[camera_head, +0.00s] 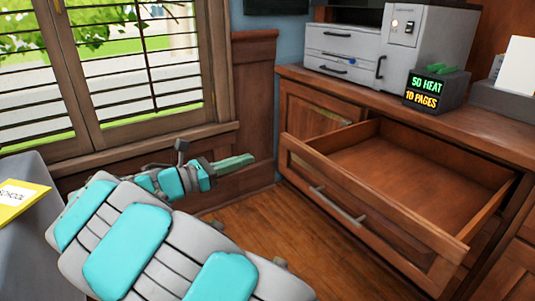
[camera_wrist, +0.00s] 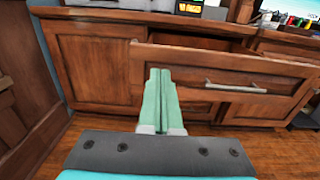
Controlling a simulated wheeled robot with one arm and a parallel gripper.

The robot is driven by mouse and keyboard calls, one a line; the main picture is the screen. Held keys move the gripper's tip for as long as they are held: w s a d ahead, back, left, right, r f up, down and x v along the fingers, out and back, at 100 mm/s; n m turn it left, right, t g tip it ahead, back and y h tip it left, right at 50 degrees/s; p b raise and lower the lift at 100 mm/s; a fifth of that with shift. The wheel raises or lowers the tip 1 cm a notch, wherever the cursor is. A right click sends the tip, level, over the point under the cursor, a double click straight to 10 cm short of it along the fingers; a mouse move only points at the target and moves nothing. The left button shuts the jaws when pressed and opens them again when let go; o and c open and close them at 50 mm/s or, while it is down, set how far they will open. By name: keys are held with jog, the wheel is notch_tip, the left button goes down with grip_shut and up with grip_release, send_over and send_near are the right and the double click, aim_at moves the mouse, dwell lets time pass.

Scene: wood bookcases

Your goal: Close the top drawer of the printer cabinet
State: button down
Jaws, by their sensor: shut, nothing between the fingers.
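The printer cabinet (camera_head: 315,107) is wood and stands along the right wall. Its top drawer (camera_head: 373,219) is pulled well out and looks empty inside. The drawer front has a metal bar handle (camera_head: 338,206). In the wrist view the open drawer's front (camera_wrist: 225,72) and handle (camera_wrist: 236,87) lie ahead and to the right. My gripper (camera_head: 250,158) is shut and empty, to the left of the drawer in the head view. Its green fingers (camera_wrist: 160,75) are together in the wrist view, pointing toward the cabinet near the drawer front's left end. I see no clear contact.
A white and grey printer (camera_head: 345,48) and a small display box (camera_head: 437,88) stand on the cabinet top. A window (camera_head: 140,60) with wood panelling is on the left. A grey surface with a yellow folder (camera_head: 20,203) is at the far left. Wood floor (camera_head: 262,222) is clear before the cabinet.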

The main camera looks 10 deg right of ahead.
aim_at(296, 143)
jog(key=x, duration=1.3)
jog(key=shift+d+b, duration=0.15)
jog(key=shift+b, duration=0.25)
jog(key=shift+d, duration=0.1)
